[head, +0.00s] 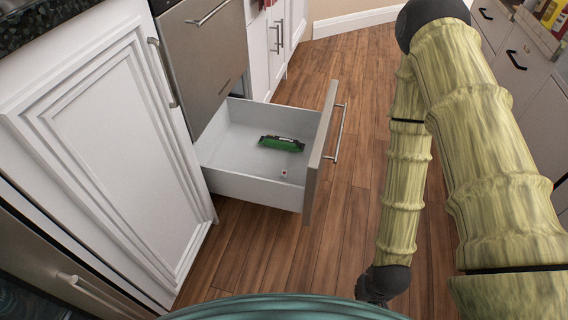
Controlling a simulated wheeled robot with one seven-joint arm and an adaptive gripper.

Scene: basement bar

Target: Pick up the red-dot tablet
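A tiny pale thing with a reddish spot, which looks like the red-dot tablet (284,173), lies on the floor of the open drawer, near the drawer's front right part. It is too small to make out in detail. The drawer (232,150) is pulled out from the cabinet, with a white inside and a grey front. My arm crosses the right side of the head view, and its dark lower end reaches the bottom edge near the teal part of my body. My gripper's fingers do not show.
A green object with a dark top (282,143) lies in the drawer behind the tablet. The drawer handle (340,132) sticks out to the right. A white cabinet door (110,140) stands at left. Wooden floor (345,210) is clear between the drawer and my arm.

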